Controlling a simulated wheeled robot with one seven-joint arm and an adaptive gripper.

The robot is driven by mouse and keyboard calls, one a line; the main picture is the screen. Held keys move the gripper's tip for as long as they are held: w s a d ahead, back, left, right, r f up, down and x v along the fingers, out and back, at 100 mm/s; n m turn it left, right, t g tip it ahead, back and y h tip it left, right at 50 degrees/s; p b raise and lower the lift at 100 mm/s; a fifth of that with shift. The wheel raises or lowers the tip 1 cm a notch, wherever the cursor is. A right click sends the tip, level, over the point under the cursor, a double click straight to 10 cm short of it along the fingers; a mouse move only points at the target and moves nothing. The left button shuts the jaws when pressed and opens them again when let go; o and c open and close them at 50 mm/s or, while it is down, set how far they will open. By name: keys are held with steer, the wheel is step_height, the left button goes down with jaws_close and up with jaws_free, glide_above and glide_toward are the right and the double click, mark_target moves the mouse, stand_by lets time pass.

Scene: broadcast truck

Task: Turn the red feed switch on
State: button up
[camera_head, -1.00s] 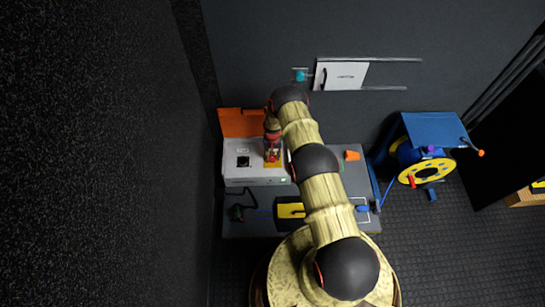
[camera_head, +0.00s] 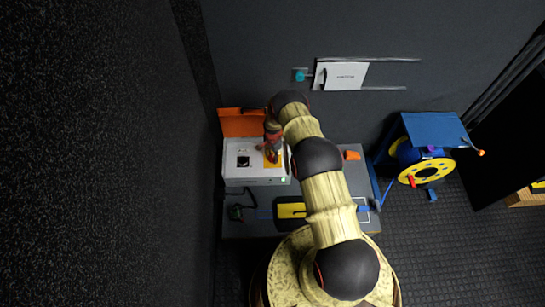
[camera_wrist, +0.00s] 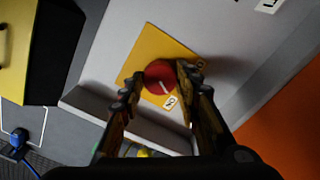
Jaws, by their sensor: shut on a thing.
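The red feed switch (camera_wrist: 158,72) is a round knob with a white line on its face, on a yellow plate (camera_wrist: 146,50) on top of a light grey box (camera_head: 262,176). My gripper (camera_wrist: 157,80) has one finger on either side of the knob and is shut on it. The knob's white line slants toward the plate's lower side. In the head view my gripper (camera_head: 272,150) reaches down over the yellow plate and hides most of the knob.
The box stands on a grey bench, with an orange panel (camera_head: 243,122) behind it. An orange cup-like piece (camera_head: 351,155) and a yellow-and-black case (camera_head: 290,211) are on the bench. A white panel (camera_head: 340,76) is on the wall.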

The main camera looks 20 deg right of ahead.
mark_target(272, 157)
steer(key=shift+m, duration=1.1)
steer(key=o, duration=1.2)
steer(key=shift+c, duration=0.2)
step_height(272, 157, up, 12)
